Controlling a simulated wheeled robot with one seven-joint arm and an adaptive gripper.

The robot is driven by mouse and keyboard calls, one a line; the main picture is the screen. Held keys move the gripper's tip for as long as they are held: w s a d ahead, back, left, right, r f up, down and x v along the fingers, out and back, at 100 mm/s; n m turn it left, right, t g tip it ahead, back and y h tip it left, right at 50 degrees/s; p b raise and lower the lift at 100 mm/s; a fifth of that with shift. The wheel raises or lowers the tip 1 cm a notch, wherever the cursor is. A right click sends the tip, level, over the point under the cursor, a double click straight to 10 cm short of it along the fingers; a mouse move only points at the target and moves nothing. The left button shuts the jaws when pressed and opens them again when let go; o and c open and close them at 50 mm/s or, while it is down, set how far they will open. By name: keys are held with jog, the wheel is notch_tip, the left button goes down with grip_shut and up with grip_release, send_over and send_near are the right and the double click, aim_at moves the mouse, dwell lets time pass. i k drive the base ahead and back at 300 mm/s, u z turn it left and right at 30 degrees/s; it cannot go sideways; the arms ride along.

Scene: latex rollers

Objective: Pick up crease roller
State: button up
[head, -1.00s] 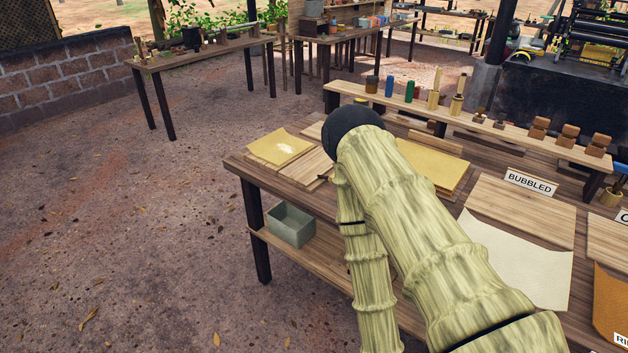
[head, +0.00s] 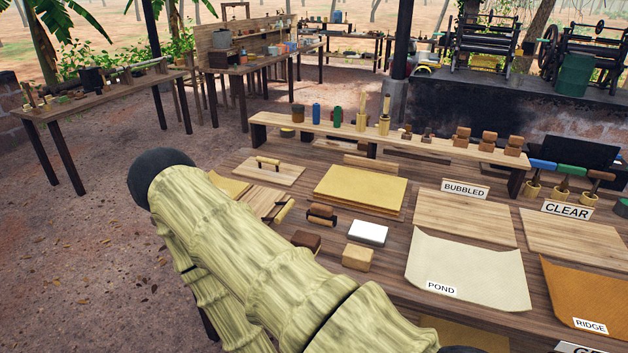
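No label or shape lets me tell for sure which tool is the crease roller. Roller-like tools with blue (head: 543,165), green (head: 572,169) and brown (head: 601,175) tops stand in small cups at the right of the work table (head: 370,222). My arm, pale green and ridged like bamboo with a black rounded joint, crosses the lower left. My gripper is not visible.
A raised shelf (head: 400,142) with bottles and wooden blocks runs along the table's back. A yellow sheet stack (head: 360,188), a white block (head: 367,233), a tan block (head: 357,257), boards and sheets labelled POND (head: 468,272) and RIDGE (head: 580,295) crowd the table. Open ground (head: 80,250) lies left.

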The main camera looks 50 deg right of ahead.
aim_at(318, 213)
jog(key=z, duration=1.2)
